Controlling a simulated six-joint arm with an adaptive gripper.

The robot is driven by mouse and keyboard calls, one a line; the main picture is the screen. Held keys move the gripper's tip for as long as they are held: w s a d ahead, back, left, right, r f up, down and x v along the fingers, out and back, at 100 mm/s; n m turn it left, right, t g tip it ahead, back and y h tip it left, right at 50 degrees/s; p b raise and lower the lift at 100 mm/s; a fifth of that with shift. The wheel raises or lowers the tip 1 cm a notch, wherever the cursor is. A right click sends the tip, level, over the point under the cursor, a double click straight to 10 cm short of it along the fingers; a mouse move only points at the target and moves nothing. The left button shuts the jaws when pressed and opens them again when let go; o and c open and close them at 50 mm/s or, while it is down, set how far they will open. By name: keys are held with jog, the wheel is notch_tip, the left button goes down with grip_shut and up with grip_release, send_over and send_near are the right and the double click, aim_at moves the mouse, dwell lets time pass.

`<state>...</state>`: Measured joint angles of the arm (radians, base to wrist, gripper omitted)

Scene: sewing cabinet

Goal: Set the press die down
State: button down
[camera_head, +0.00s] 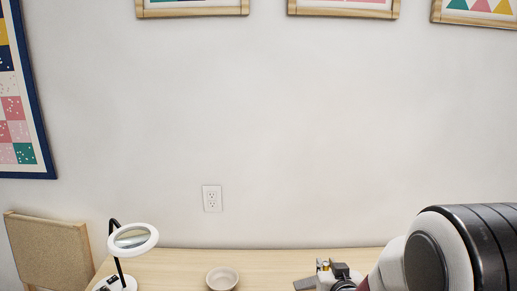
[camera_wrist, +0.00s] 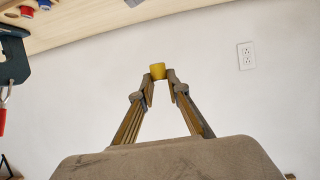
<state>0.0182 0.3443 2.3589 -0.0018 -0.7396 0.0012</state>
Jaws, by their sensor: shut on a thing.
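A small yellow piece, which I take to be the press die (camera_wrist: 157,72), sits between the fingertips of my gripper (camera_wrist: 159,79) in the wrist view. The fingers are shut on it from both sides. Behind it in that view is bare white wall, so it is held up in the air. In the head view my gripper (camera_head: 326,267) shows only in part at the bottom edge, right of the middle, with a bit of yellow at its tip. I cannot tell its height above the table there.
The wooden table (camera_head: 185,263) runs along the wall. A round bowl (camera_head: 222,279) stands left of my gripper, and a magnifier lamp (camera_head: 133,238) further left. The wrist view shows a dark clamp-like frame (camera_wrist: 14,58), a red-capped item (camera_wrist: 27,12) and a blue-capped item (camera_wrist: 44,4).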

jog(key=shift+a+r, duration=0.5)
jog(key=shift+r, duration=0.05)
dwell(0.6)
jog(key=s+a+f+n+g+y, duration=0.1)
jog(key=s+a+f+n+y, duration=0.2)
jog(key=a, duration=0.9)
jog(key=s+a+f+n+g+y, duration=0.1)
jog(key=s+a+f+n+y, duration=0.2)
jog(key=a, duration=1)
jog(key=s+a+f+n+g+y, duration=0.2)
jog(key=s+a+f, duration=0.5)
jog(key=a, duration=0.5)
jog(key=shift+s+a+f+n+y, duration=0.35)
jog(key=shift+s+n+y, duration=0.25)
jog(key=shift+s+y, duration=0.35)
jog(key=shift+f, duration=2.85)
